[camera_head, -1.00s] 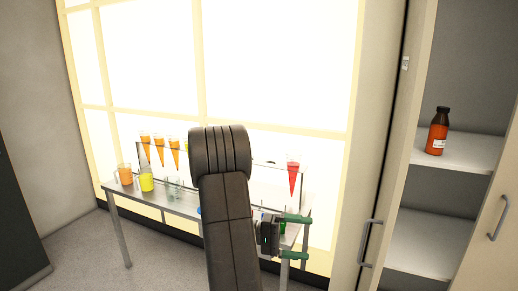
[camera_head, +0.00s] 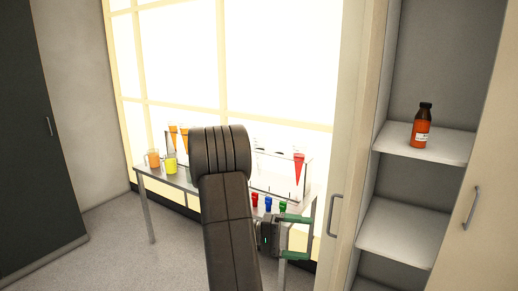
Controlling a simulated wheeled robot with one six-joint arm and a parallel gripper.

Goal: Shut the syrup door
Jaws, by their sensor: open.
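A tall pale cabinet stands at the right with its inside showing. A brown bottle with a dark cap and orange-red contents (camera_head: 421,126) stands upright on its upper shelf (camera_head: 440,145). A pale door panel with a grey handle (camera_head: 334,216) is left of the opening. Another pale door panel (camera_head: 485,160) with a handle (camera_head: 471,205) is at the right, standing open. No label shows which is the syrup door. My gripper (camera_head: 297,236) has green fingertips spread apart with nothing between them. It appears left of the left handle; contact cannot be told.
A metal table (camera_head: 185,181) stands by the bright window, holding an orange jug (camera_head: 153,158), a yellow cup (camera_head: 170,163), coloured cones and small coloured cups. My arm hides part of it. A dark cabinet (camera_head: 40,150) is at far left. Grey floor (camera_head: 120,245) is open at lower left.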

